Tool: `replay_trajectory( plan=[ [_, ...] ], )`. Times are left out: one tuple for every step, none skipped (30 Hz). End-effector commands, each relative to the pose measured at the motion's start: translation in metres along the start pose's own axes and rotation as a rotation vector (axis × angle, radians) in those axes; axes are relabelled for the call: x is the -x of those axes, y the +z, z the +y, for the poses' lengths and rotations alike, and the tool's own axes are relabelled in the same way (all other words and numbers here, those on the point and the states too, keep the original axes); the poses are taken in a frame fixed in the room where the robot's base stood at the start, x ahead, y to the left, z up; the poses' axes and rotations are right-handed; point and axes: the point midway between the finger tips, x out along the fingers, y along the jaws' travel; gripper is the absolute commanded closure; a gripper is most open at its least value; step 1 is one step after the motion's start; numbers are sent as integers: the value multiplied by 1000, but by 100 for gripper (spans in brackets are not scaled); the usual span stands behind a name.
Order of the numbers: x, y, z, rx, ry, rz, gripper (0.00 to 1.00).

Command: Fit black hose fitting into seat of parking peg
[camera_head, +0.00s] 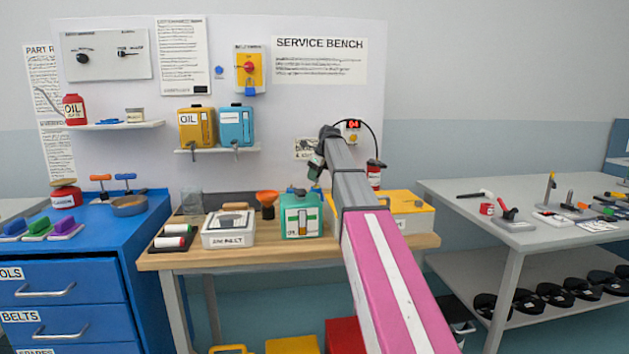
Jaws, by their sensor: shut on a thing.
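My gripper (315,172) is at the end of my arm, pointing down just above the teal oil can (301,216) on the wooden bench. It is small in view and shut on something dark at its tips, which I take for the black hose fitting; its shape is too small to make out. A thin black hose (372,132) arches from near my wrist, past the red display, down to the right. I cannot pick out the parking peg or its seat; my arm covers part of the bench and wall behind it.
A wall shelf (190,150) carries yellow and blue oil cans. A blue drawer cabinet (60,265) stands left, a grey table (470,212) right.

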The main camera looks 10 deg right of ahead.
Motion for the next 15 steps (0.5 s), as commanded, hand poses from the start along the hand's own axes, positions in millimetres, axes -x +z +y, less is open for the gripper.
replay_trajectory(
  plan=[
    [10, 5, -1, 1, -1, -1, 100],
    [15, 7, -1, 1, -1, -1, 100],
    [22, 9, 1, 1, -1, -1, 100],
    [24, 8, 12, 1, 0, -1, 100],
    [28, 8, 20, 1, -1, -1, 100],
    [33, 8, 28, 1, -1, -1, 100],
    [37, 9, 35, 2, -1, -1, 100],
    [41, 9, 41, 2, 0, 0, 100],
    [46, 10, 50, 1, 0, 0, 100],
    [50, 11, 56, 1, -1, -1, 100],
    [54, 12, 62, 1, -1, -1, 100],
    [58, 13, 70, 2, -1, -1, 100],
    [61, 14, 76, 2, 0, 0, 100],
    [64, 15, 80, 2, 0, 0, 100],
    [69, 16, 87, 1, 0, 0, 100]
  ],
)
